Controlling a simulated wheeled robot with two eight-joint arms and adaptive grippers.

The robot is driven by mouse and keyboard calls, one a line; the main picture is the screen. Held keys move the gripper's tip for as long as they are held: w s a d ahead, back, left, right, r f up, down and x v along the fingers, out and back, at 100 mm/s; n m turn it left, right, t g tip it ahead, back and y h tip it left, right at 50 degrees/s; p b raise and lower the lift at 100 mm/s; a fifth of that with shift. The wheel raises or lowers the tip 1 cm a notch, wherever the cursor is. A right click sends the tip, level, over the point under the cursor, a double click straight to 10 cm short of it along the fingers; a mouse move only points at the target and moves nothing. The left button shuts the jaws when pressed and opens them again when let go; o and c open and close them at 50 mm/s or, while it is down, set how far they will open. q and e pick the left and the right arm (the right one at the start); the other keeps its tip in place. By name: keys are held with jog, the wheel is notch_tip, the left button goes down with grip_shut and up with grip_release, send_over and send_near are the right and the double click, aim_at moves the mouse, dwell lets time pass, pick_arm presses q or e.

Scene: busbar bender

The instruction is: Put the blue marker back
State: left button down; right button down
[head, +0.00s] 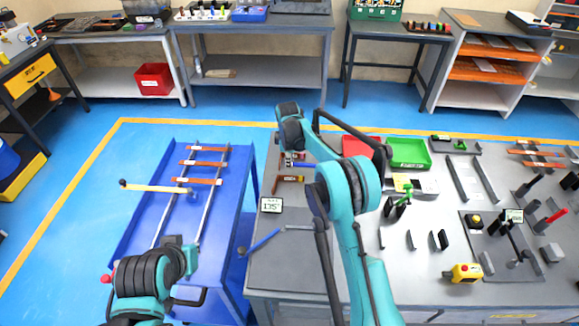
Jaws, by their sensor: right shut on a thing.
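My right arm reaches up over the bench, and its gripper (291,157) points down at the bench's left back part. I cannot identify the blue marker for certain. A long blue bar or handle (262,241) with a grey rod lies across the bench's left edge. My left arm is low at the bottom left, beside the blue table; its gripper fingers cannot be made out.
The blue table (133,222) carries rails with copper bars and a yellow-handled hammer (156,187). Near my right gripper lie a copper piece (288,179) and a small display (271,205). A green bin (409,153) and a red bin (362,147) stand behind my right arm.

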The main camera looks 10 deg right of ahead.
notch_tip(320, 180, down, 3)
jog(key=shift+r, duration=0.2)
jog(key=shift+f+b, duration=0.15)
jog(key=shift+b, duration=0.2)
jog(key=c, duration=1.5)
grip_release()
